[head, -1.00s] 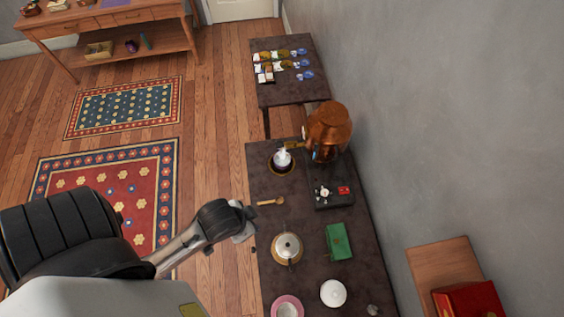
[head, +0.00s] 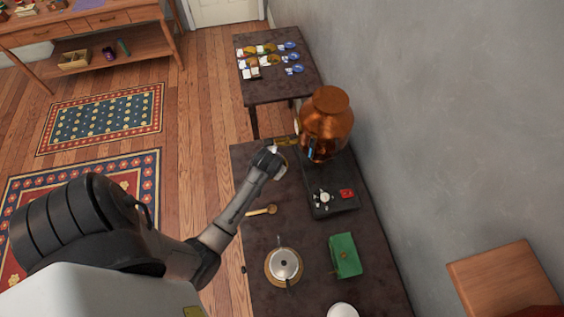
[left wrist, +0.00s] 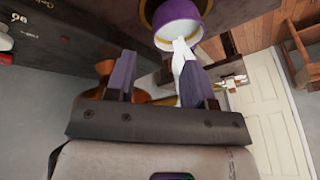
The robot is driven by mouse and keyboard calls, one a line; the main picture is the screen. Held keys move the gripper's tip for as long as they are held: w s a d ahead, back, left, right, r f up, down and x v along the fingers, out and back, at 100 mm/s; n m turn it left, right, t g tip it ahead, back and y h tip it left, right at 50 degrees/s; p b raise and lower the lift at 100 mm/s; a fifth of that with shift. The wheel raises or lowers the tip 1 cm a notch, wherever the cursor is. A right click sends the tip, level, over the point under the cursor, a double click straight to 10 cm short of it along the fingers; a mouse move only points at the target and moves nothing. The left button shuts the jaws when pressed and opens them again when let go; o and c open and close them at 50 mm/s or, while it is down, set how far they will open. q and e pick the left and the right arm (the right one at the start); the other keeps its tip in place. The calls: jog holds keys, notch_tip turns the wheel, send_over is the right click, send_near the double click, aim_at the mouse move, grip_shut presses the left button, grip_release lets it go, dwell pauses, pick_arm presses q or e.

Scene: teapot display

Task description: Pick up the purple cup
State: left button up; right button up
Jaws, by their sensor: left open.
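The purple cup (left wrist: 180,14), with gold bands and a pale end, shows at the top of the left wrist view, beyond my finger tips. My left gripper (left wrist: 160,72) is open, and the cup is not between its fingers. A white wisp or stream runs from the cup's pale end toward the right-hand finger. In the head view my left gripper (head: 268,160) is over the dark table, just left of the copper urn (head: 326,122), and hides most or all of the cup. My right gripper is in neither view.
A black tray (head: 345,205) with small items lies below the urn. A wooden spoon (head: 262,210), a round teapot (head: 284,263) and a green box (head: 345,255) are on the dark table (head: 310,285). A grey wall rises on the right.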

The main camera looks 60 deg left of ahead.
pick_arm(q)
jog(key=shift+m+t, duration=0.3)
jog(key=shift+t, duration=0.1)
jog(key=shift+w+a+r+b+x, duration=0.15)
jog(key=shift+b+x, duration=0.35)
jog(key=shift+x, duration=1.75)
jog(key=shift+a+b+x, duration=0.15)
jog(key=shift+b+x, duration=0.4)
jog(key=shift+x, duration=1.7)
jog(key=shift+w+a+r+b+x, duration=0.1)
jog(key=shift+b+x, duration=0.4)
jog(key=shift+x, duration=1.8)
jog(key=shift+f, duration=0.1)
grip_shut()
